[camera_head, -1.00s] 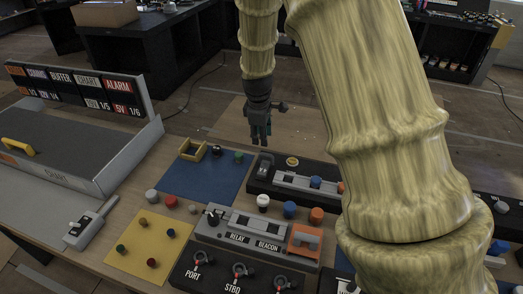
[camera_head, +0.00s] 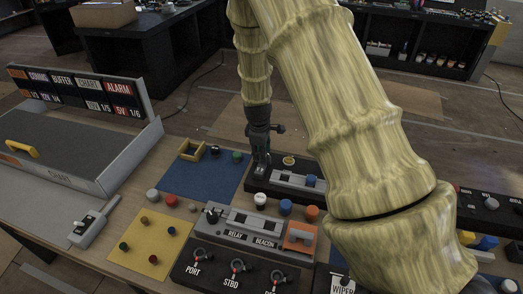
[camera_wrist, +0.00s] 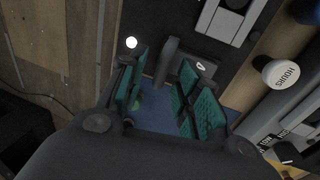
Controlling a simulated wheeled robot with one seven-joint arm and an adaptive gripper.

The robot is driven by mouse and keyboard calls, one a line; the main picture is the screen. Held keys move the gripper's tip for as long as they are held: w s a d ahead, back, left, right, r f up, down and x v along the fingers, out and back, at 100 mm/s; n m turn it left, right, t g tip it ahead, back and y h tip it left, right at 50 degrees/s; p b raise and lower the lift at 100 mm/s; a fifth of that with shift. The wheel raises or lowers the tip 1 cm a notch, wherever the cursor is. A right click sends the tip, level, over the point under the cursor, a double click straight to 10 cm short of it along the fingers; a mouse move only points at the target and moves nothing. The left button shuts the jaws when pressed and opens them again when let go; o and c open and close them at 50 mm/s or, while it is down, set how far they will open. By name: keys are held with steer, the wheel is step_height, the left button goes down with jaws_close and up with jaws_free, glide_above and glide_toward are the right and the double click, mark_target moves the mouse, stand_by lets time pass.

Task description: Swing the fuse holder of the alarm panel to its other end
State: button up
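My gripper (camera_head: 261,168) is lowered to the left end of a black panel (camera_head: 250,186) behind the grey relay panel. In the wrist view its teal-padded fingers (camera_wrist: 163,84) are apart. A dark grey upright piece (camera_wrist: 167,58), apparently the fuse holder, stands between or just beyond the fingertips; contact is not clear. A grey block (camera_wrist: 197,66) with a small white mark lies beside it. In the head view my gripper mostly hides this piece. The black panel's right part is hidden by my arm, and I can read no name on it.
The grey relay and beacon panel (camera_head: 217,230) and white, blue and orange knobs stand in front. A sign board (camera_head: 75,94) includes an ALARM label.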

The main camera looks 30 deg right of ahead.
steer(key=shift+s+r, duration=0.15)
jaws_close()
